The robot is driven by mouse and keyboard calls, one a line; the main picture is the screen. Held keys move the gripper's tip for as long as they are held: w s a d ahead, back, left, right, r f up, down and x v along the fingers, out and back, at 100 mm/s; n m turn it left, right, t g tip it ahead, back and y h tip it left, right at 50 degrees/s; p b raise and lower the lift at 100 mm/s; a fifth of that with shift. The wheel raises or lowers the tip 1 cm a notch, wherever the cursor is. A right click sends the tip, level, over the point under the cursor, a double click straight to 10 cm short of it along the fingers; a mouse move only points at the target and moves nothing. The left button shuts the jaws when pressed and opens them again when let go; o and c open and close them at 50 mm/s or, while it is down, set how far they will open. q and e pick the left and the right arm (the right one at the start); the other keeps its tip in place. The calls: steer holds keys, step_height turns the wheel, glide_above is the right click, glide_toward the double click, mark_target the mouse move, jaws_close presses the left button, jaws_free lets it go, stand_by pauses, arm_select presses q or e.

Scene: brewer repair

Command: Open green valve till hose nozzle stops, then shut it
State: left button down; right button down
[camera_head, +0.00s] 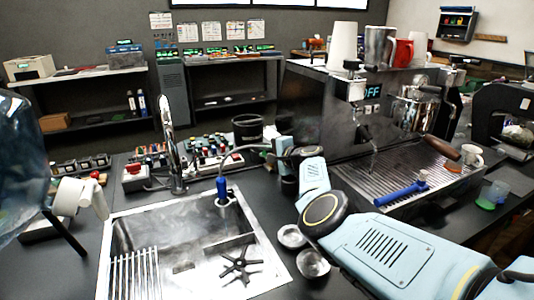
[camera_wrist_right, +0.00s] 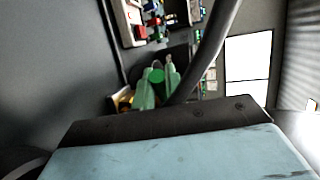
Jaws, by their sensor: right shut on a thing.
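My right gripper (camera_head: 284,152) reaches past the sink to the left side of the espresso machine. The right wrist view shows its fingers (camera_wrist_right: 158,88) shut around a small green valve (camera_wrist_right: 157,75). In the head view the arm and gripper hide the valve. A blue hose nozzle (camera_head: 222,190) stands upright at the sink's back right, with a grey hose rising from it towards the gripper area. I cannot tell whether liquid flows from the nozzle. My left gripper is in neither view.
The metal sink (camera_head: 125,235) holds a black star-shaped part (camera_head: 241,265) and a rack. A faucet (camera_head: 171,140) stands behind it. The espresso machine (camera_head: 335,110) is right of my gripper. Control boxes (camera_head: 205,147) sit behind the sink. A clear jug (camera_head: 20,170) is at far left.

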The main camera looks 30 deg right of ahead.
steer(key=shift+a+f, duration=0.1)
steer(key=c, duration=1.5)
jaws_free()
steer(key=shift+o, duration=0.2)
steer(key=shift+s+d+r+p, duration=0.25)
steer(key=shift+s+r+p, duration=0.05)
steer(key=shift+s+p, duration=0.35)
steer(key=shift+p+v, duration=1.4)
steer(key=shift+v, duration=4.5)
steer(key=shift+f, duration=0.1)
